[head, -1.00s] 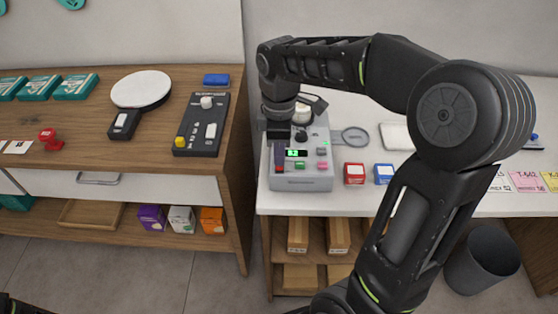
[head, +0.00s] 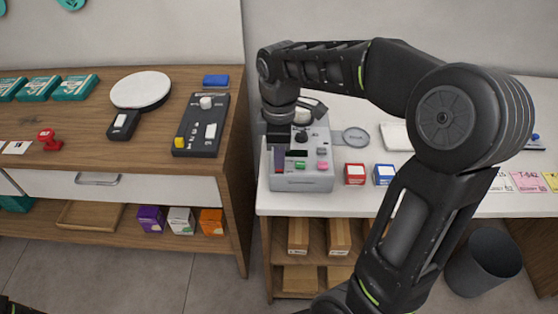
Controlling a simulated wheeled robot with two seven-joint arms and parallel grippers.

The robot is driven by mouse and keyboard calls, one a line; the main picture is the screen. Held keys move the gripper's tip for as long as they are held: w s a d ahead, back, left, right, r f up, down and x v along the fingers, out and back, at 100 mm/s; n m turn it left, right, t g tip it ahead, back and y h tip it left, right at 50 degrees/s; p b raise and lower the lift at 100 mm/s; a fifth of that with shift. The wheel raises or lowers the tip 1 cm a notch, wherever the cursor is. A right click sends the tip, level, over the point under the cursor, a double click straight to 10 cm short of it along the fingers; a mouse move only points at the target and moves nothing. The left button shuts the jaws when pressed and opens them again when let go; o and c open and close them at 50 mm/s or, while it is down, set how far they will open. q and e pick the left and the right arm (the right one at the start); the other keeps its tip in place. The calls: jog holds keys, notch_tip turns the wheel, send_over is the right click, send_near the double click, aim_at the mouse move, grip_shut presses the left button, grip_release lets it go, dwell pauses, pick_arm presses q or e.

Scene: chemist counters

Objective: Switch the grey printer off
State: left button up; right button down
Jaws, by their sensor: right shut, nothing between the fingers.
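The grey printer (head: 302,184) stands on the white counter, near its left end. Its top carries a dark knob, a small display (head: 297,151), a green button (head: 300,166) and pink and grey buttons at its right. The display is dark. My right gripper (head: 280,164) is shut and empty, pointing down over the printer's front left part, where a dark reddish switch sits. The fingers hide part of this switch, and I cannot tell whether they touch it.
Red (head: 355,173) and blue (head: 384,174) boxes stand just right of the printer, and a round grey dish (head: 356,137) lies behind them. A black control panel (head: 202,126) lies on the wooden counter, across a gap. My right arm covers much of the white counter.

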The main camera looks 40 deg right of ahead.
jog(key=shift+r+p, duration=2.9)
jog(key=shift+r, duration=0.55)
